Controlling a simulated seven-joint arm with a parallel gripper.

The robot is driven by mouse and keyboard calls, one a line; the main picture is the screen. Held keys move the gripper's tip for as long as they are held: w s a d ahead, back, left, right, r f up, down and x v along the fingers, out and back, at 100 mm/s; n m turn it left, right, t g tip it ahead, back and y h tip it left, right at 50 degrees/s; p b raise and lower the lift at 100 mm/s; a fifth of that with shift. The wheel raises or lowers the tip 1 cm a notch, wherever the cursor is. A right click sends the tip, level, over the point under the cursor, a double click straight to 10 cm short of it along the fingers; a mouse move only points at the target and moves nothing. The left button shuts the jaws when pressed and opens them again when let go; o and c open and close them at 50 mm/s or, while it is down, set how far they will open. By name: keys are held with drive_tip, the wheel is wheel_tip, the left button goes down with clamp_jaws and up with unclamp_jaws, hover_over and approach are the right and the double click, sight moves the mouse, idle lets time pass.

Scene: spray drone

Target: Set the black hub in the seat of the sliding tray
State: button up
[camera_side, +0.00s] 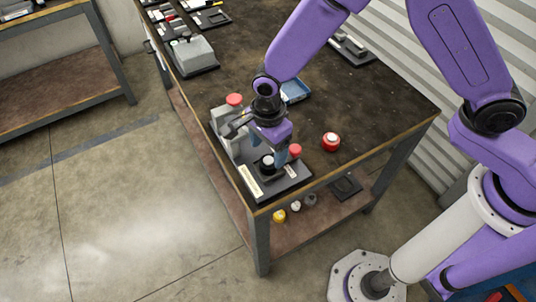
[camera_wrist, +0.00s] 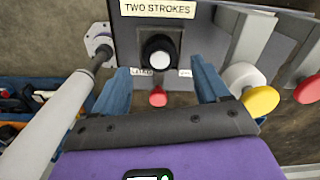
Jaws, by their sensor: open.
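The black hub (camera_wrist: 160,50), a dark cylinder with a pale round top, stands on a dark plate of the fixture (camera_wrist: 198,48), which I take to be the sliding tray. In the side view the hub (camera_side: 268,161) is beside my fingers. My gripper (camera_wrist: 160,68) is open, its two blue fingers to either side of the hub with gaps showing. In the side view my gripper (camera_side: 276,152) points down over the fixture. I cannot tell whether the hub is fully down in a seat. Its lower part is hidden.
A red knob (camera_wrist: 158,97) sits close to the hub by a latch label. A yellow knob (camera_wrist: 262,101) and grey brackets are at the right. The table's middle is mostly clear.

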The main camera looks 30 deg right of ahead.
sight(271, 162)
wheel_tip(271, 162, up, 8)
drive_tip(key=shift+f, duration=0.15)
idle(0.3)
drive_tip(key=s+d+r+n, duration=0.5)
drive_tip(key=s+d+n, duration=0.6)
drive_tip(key=d+n, duration=0.2)
drive_tip(key=s+d+r+n, duration=0.5)
drive_tip(key=s+d+n, duration=0.5)
drive_tip(key=n, duration=0.5)
drive_tip(key=d, duration=0.2)
drive_tip(key=shift+s+d+r, duration=0.15)
drive_tip(key=shift+s+d, duration=0.2)
drive_tip(key=shift+d, duration=0.05)
